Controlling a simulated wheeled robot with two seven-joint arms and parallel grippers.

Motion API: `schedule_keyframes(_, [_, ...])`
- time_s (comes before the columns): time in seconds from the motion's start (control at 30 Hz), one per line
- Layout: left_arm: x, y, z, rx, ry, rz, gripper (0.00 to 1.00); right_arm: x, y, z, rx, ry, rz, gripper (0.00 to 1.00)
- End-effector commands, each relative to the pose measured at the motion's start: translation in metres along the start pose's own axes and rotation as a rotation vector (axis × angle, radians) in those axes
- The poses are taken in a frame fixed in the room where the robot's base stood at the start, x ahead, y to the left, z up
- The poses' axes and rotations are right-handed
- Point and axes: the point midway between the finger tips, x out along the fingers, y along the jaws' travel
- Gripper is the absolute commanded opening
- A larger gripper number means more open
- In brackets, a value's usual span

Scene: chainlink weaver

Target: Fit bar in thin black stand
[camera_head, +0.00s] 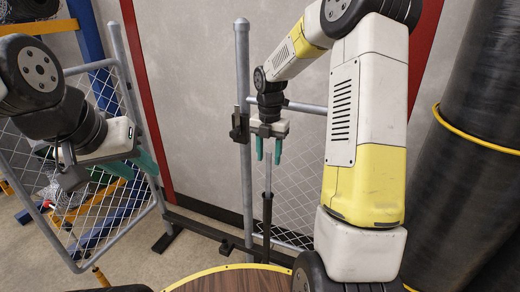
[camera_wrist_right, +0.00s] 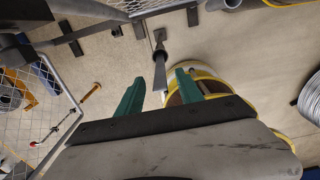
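My right gripper (camera_head: 269,160) points down in the head view, its two teal fingers apart with nothing gripped. Directly below it a slim grey bar (camera_head: 268,181) stands upright, its lower part in a thin black stand (camera_head: 267,222). In the right wrist view, the bar (camera_wrist_right: 159,77) shows between and beyond the open fingers of the right gripper (camera_wrist_right: 160,84), and the stand's foot (camera_wrist_right: 159,34) is on the floor. My left gripper (camera_head: 146,163) is at the left, with teal fingers partly hidden by its body; its opening is unclear.
A grey fence post (camera_head: 243,75) with a black clamp (camera_head: 239,125) stands just left of the right gripper. Chain-link mesh (camera_head: 292,205) hangs behind the bar. A framed mesh panel (camera_head: 118,70) stands at left. A round yellow-edged wooden top (camera_head: 230,280) is in front.

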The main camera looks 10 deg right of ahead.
Motion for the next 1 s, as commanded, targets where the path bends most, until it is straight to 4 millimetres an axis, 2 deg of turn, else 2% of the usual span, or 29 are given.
schedule_keyframes(0.17, [0.000, 0.000, 0.000, 0.000, 0.000, 0.000, 0.36, -0.001, 0.000, 0.000, 0.000, 0.001, -0.001, 0.43])
schedule_keyframes(0.27, [0.000, 0.000, 0.000, 0.000, 0.000, 0.000, 0.36, -0.008, 0.000, 0.000, 0.000, -0.001, 0.000, 0.43])
schedule_keyframes(0.5, [0.000, 0.000, 0.000, 0.000, 0.000, 0.000, 0.36, -0.049, 0.000, 0.001, 0.001, -0.003, 0.002, 0.43])
schedule_keyframes(0.7, [0.000, 0.000, 0.000, 0.000, 0.000, 0.000, 0.36, -0.073, 0.000, 0.000, 0.000, -0.001, 0.001, 0.43])
schedule_keyframes(1.0, [0.000, 0.000, 0.000, 0.000, 0.000, 0.000, 0.36, -0.078, 0.000, 0.000, 0.000, 0.001, 0.000, 0.43])
